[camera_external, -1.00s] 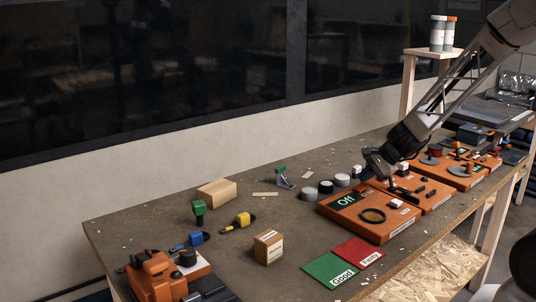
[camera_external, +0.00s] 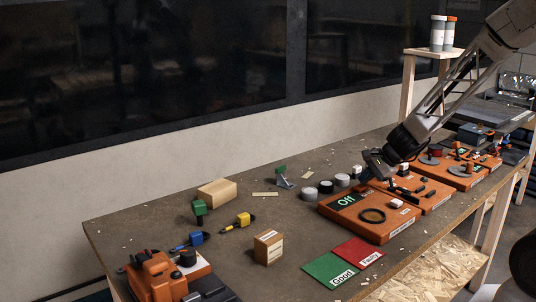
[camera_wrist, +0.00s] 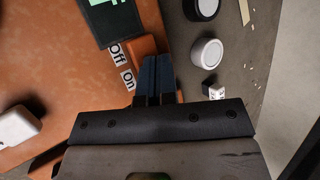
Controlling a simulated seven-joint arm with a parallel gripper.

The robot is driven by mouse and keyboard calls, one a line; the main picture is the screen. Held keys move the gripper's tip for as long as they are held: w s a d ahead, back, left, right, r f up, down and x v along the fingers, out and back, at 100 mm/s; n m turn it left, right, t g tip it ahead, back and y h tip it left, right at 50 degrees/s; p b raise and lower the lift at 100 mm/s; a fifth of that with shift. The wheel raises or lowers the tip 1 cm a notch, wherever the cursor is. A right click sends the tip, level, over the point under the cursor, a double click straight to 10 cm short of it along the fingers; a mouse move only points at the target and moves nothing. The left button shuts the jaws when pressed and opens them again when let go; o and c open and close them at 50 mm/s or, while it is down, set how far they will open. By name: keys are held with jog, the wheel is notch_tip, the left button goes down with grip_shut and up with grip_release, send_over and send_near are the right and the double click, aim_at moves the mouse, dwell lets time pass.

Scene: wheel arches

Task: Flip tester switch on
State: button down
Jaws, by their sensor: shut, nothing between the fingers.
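The tester is the orange box (camera_external: 366,226) with a dark display (camera_external: 337,203) that shows green "Off" text. It also fills the left of the wrist view (camera_wrist: 45,85). A black ring and a white block lie on its top. In the wrist view, an "Off" label (camera_wrist: 117,55) and an "On" label (camera_wrist: 128,79) sit near the tester's edge. My gripper (camera_wrist: 155,60) is shut, its dark fingers together just right of these labels, over the tester's edge. Contact cannot be told.
Grey and white round pieces (camera_external: 326,187) stand behind the tester; a white one (camera_wrist: 206,52) is close right of my fingers. More orange boxes (camera_external: 425,196) stand to the right. Green (camera_external: 331,270) and red (camera_external: 357,252) cards lie in front.

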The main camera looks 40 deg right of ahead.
aim_at(366, 189)
jog(key=shift+r, duration=0.15)
dwell(0.4)
jog(key=shift+a+r, duration=0.15)
jog(key=shift+r, duration=0.5)
jog(key=shift+a+r, duration=0.2)
jog(key=shift+r, duration=0.55)
jog(key=shift+a+r, duration=0.15)
jog(key=shift+r, duration=0.65)
jog(key=shift+a+r, duration=0.2)
jog(key=shift+r, duration=0.7)
jog(key=shift+s+r, duration=0.1)
jog(key=s+a+r+n+g, duration=0.1)
jog(key=s+a+r+n, duration=0.1)
jog(key=s+r+n, duration=0.4)
jog(key=s+a+r+n+g, duration=0.1)
jog(key=s+a+r+n, duration=0.3)
jog(key=s, duration=0.3)
jog(key=s+d+r+n+g+h, duration=0.1)
jog(key=s+d+r+n+h, duration=0.1)
jog(key=s, duration=0.5)
jog(key=s+d+r+n+g+h, duration=0.1)
jog(key=s+d+r+n+h, duration=0.1)
jog(key=s, duration=0.6)
notch_tip(366, 189, up, 3)
jog(key=d+n, duration=0.1)
jog(key=n, duration=0.2)
jog(key=shift+s+f+n, duration=0.15)
jog(key=shift+n, duration=0.25)
